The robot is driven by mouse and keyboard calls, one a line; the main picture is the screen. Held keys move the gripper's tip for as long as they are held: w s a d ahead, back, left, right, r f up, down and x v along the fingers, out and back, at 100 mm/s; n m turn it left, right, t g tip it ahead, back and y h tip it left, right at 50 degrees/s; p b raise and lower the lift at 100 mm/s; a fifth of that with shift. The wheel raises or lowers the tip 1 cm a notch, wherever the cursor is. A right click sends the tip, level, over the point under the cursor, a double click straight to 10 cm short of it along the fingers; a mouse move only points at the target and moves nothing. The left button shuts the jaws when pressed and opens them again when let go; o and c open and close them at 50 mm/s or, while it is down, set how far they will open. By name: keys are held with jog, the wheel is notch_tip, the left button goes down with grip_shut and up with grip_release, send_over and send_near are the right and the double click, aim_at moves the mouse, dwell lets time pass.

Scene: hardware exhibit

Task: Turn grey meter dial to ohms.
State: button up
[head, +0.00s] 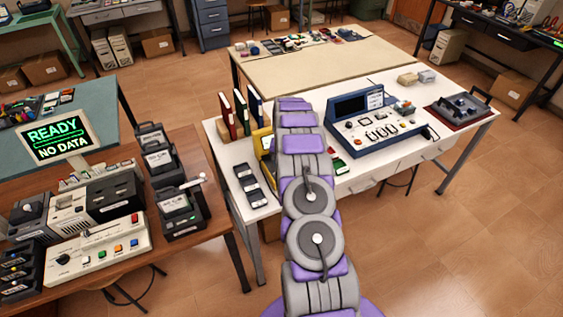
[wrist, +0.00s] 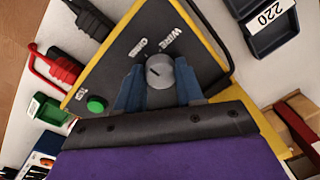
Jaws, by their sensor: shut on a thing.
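The meter (wrist: 120,62) has a dark face with yellow edges and stands tilted across the wrist view. Its round grey dial (wrist: 160,73) sits below two labels that read OHMS and WIRE. A small pale mark shows on the dial, but which label it points at is hard to tell. My gripper (wrist: 159,75) has blue fingers on both sides of the dial, shut on it. A green button (wrist: 96,104) is on the same face. In the head view the yellow meter (head: 262,141) stands on the white table, partly hidden by my arm, which also hides my gripper.
Red and black probes (wrist: 58,67) lie beside the meter in the wrist view. A dark tray marked 220 (wrist: 270,25) is near its other side. On the white table (head: 345,185), binders (head: 240,110) stand behind the meter and a blue console (head: 375,120) is to the right.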

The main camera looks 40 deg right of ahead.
jog(key=o, duration=1)
jog(key=shift+r, duration=0.1)
jog(key=r, duration=0.5)
jog(key=r+p, duration=0.1)
jog(key=r, duration=0.5)
jog(key=d+r, duration=0.1)
jog(key=r, duration=0.5)
jog(key=shift+s+p, duration=0.3)
jog(key=shift+p, duration=0.05)
jog(key=shift+a, duration=0.1)
